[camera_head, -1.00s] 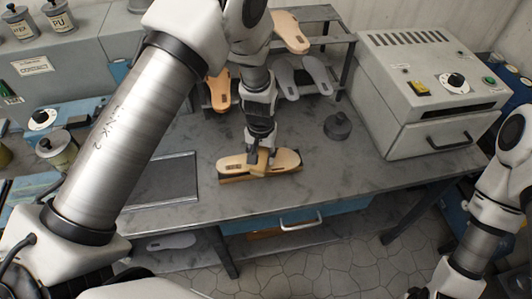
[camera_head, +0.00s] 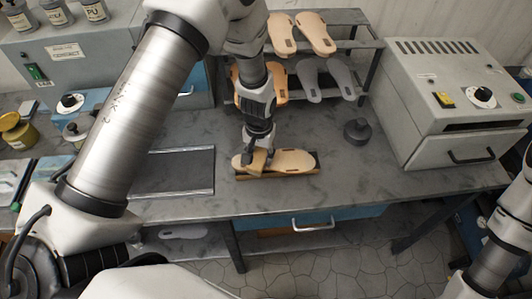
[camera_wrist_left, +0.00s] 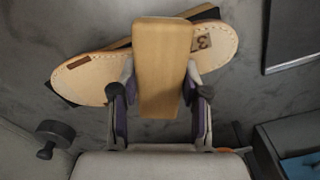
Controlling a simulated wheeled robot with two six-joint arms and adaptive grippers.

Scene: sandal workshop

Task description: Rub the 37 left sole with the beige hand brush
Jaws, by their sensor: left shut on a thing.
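In the left wrist view, the sole (camera_wrist_left: 100,80) carries a small tag starting with "3", partly hidden by the brush. My left gripper (camera_head: 256,146) is shut on the beige hand brush (camera_head: 257,161), over the left end of the sole. In the left wrist view, the brush (camera_wrist_left: 160,70) sits between the fingers (camera_wrist_left: 160,105) and crosses the sole; whether it touches cannot be told. My right arm shows at the right edge, its gripper out of view.
A rack (camera_head: 372,44) with beige, orange and grey soles stands behind. A dark round knob-topped object (camera_head: 357,130) sits right of the sole. A grey oven-like machine (camera_head: 455,100) stands at the right, a dark flat plate (camera_head: 172,172) at the left.

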